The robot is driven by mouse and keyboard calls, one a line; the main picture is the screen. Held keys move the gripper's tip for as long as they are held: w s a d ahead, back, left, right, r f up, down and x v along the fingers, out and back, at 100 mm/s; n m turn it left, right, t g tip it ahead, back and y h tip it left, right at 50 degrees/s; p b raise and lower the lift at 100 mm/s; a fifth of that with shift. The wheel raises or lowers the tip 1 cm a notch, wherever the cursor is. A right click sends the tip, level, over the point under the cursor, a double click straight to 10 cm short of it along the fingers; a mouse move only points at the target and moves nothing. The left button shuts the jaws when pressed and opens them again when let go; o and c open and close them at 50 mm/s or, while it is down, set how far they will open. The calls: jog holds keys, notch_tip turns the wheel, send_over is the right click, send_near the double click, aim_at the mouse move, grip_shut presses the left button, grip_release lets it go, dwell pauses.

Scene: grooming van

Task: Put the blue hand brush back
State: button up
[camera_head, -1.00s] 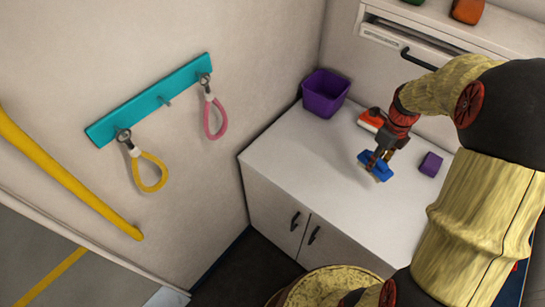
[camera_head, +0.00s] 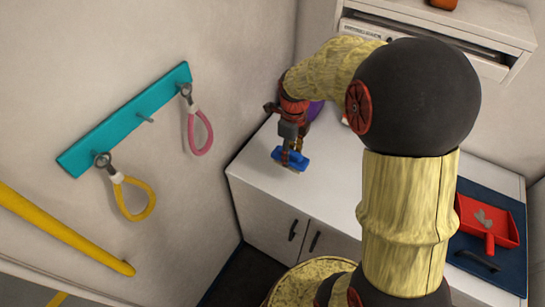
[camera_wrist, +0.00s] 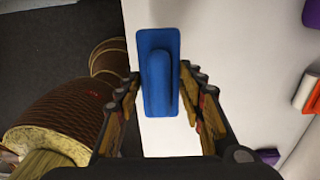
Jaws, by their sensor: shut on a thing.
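The blue hand brush (camera_head: 293,160) is held by my gripper (camera_head: 291,151) above the white counter, near its left end. In the wrist view the blue hand brush (camera_wrist: 158,70) lies between the fingers of my gripper (camera_wrist: 163,98), its blue back and raised grip facing the camera. The gripper is shut on it. The bristle side is mostly hidden. A teal rail (camera_head: 130,115) on the left wall carries a yellow loop (camera_head: 135,200) and a pink loop (camera_head: 200,132), with an empty peg (camera_head: 146,119) between them.
The white counter (camera_head: 262,165) has free room below the brush. A purple bin (camera_head: 315,110) is mostly hidden behind my arm. A red dustpan (camera_head: 487,225) lies on a dark blue mat (camera_head: 505,265) at right. An orange-and-white item (camera_wrist: 308,92) and purple block (camera_wrist: 268,156) show in the wrist view.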

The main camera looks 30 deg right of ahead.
jog(key=w+f, duration=0.2)
jog(key=w, duration=0.1)
jog(key=w+f+b, duration=0.1)
jog(key=w+f, duration=0.5)
jog(key=shift+w+a, duration=0.1)
jog(key=shift+w, duration=0.25)
jog(key=shift+w+f+b, duration=0.1)
jog(key=shift+f+b, duration=0.25)
jog(key=shift+f, duration=1.2)
jog(key=shift+f, duration=0.1)
jog(key=o, duration=1)
jog(key=shift+o, duration=0.5)
